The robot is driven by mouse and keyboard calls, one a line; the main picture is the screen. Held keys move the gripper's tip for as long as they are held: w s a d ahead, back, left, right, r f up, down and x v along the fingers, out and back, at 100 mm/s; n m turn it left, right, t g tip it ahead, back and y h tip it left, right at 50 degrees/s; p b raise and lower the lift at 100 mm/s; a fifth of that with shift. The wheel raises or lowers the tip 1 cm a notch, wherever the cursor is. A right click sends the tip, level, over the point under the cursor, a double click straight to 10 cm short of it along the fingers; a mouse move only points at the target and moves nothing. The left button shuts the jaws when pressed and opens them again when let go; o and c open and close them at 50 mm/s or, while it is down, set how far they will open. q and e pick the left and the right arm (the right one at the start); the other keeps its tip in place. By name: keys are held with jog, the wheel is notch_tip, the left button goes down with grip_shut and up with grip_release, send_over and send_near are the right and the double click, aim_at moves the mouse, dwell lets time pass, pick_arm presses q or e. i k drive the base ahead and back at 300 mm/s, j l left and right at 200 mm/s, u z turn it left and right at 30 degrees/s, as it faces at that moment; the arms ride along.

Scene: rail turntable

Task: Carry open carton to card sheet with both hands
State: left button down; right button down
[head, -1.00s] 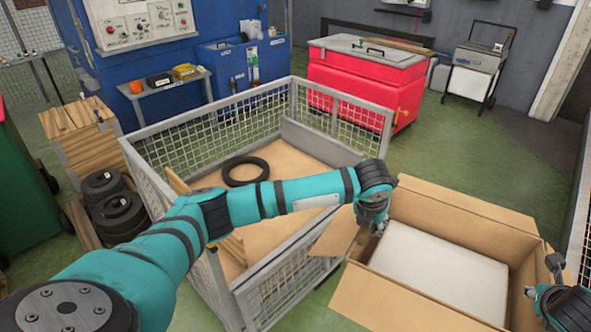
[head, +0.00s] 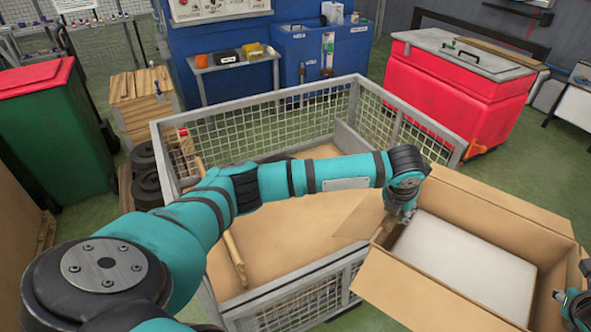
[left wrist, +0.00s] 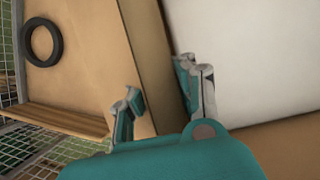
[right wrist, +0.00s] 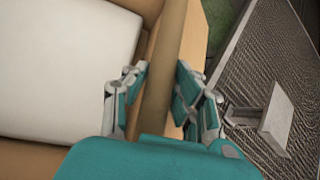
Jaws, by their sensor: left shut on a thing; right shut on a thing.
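My right gripper (head: 566,298), partly cut off at the right edge, is shut on the opposite wall, seen in the right wrist view (right wrist: 160,88). A flat tan sheet (head: 285,235) lies in the mesh cage left of the carton; I cannot tell whether it is the card sheet.
The mesh cage's rim (head: 290,300) runs close beside the carton. A black ring (left wrist: 42,42) lies on the tan surface. A red chest (head: 450,90) stands behind, a green bin (head: 55,130) at left. Green floor shows between the cage and the chest.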

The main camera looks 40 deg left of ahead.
aim_at(316, 222)
jog(key=i+u, duration=0.25)
jog(key=u, duration=0.15)
jog(key=i+l+u, duration=0.15)
jog(key=u, duration=0.2)
jog(key=i+l+u, duration=0.25)
jog(key=u, duration=0.15)
jog(key=i+l+u, duration=0.2)
jog(key=i+u, duration=0.15)
jog(key=i+l+u, duration=0.35)
